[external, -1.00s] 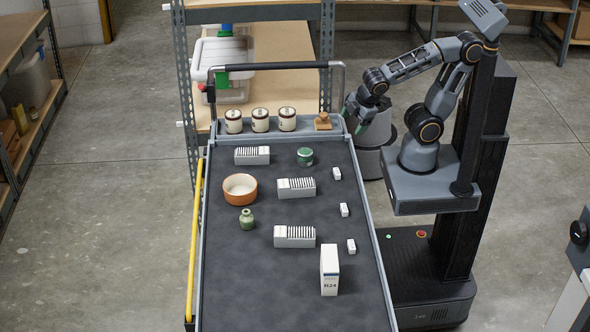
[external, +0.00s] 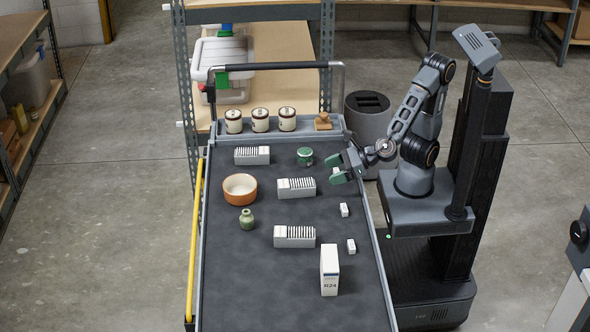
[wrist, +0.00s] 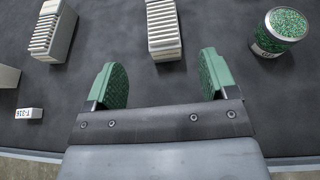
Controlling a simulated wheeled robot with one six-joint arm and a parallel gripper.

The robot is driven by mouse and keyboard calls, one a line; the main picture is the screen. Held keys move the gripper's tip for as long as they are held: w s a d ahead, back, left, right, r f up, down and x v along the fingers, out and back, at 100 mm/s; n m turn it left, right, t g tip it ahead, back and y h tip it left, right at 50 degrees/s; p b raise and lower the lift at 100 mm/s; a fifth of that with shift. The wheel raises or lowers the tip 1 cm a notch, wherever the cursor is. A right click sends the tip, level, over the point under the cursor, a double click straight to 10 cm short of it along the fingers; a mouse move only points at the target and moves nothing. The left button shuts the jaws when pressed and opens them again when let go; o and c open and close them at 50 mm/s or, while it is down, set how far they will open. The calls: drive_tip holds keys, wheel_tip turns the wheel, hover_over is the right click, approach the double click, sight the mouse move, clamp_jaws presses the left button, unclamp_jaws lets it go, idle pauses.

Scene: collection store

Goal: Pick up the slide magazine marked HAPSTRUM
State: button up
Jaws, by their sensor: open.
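Three pale grey slide magazines with white slides lie on the dark cart top: far (external: 252,156), middle (external: 296,188) and near (external: 294,237). No HAPSTRUM marking is readable on any of them. My gripper (external: 337,168) is open and empty at the cart's right edge, right of the middle magazine and the green jar. In the wrist view, my gripper (wrist: 163,80) has its green fingers spread wide. The middle magazine (wrist: 163,30) lies ahead, between the finger lines and apart from them. The near magazine (wrist: 54,31) lies to the left.
A green jar (wrist: 281,32) stands at the wrist view's right. The back tray (external: 213,135) holds several items.

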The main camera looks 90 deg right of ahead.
sight(306, 182)
drive_tip(key=w+p, duration=0.2)
drive_tip(key=p, duration=0.1)
drive_tip(key=shift+w+f, duration=0.1)
drive_tip(key=shift+f, duration=0.05)
drive_tip(key=shift+w+f+b, duration=0.45)
drive_tip(key=shift+w+f, duration=0.3)
drive_tip(key=shift+w, duration=0.15)
drive_tip(key=shift+b+x, duration=0.45)
drive_tip(key=shift+x, duration=2.6)
drive_tip(key=shift+c, duration=0.3)
drive_tip(key=c, duration=1)
